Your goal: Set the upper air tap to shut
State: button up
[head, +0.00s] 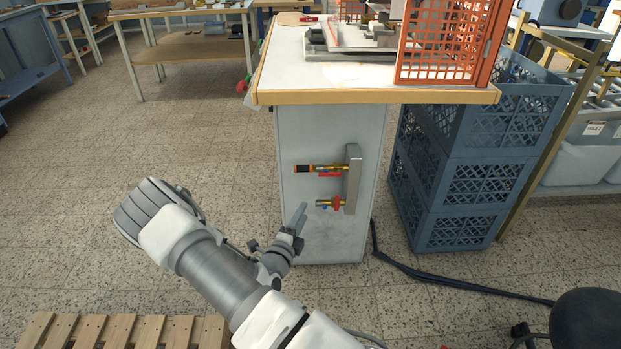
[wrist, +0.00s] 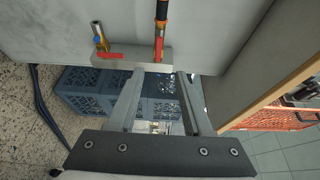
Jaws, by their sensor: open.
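The upper air tap (head: 322,168) is a brass valve with a black and orange end, on a grey manifold on the side of the bench cabinet. Its red lever (head: 329,175) lies along the pipe. In the wrist view the upper tap (wrist: 161,12) is at the top centre, with its red lever (wrist: 158,48) in line with it. The lower tap (head: 328,203) is brass; its red lever (wrist: 108,56) lies across its pipe in the wrist view. My gripper (head: 300,214) is left of and below the upper tap, apart from it. In the wrist view its two fingers (wrist: 161,76) are spread and empty.
The grey manifold block (head: 352,180) carries both taps. The bench top (head: 290,75) overhangs above, with an orange mesh guard (head: 440,50). Stacked blue crates (head: 465,175) stand to the right. A dark hose (head: 450,283) runs across the floor.

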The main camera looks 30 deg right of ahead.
aim_at(323, 176)
jog(key=b+x, duration=0.5)
jog(key=x, duration=1.2)
jog(key=shift+w+d+f, duration=0.1)
jog(key=shift+w+f, duration=0.05)
jog(key=shift+c, duration=0.3)
grip_shut()
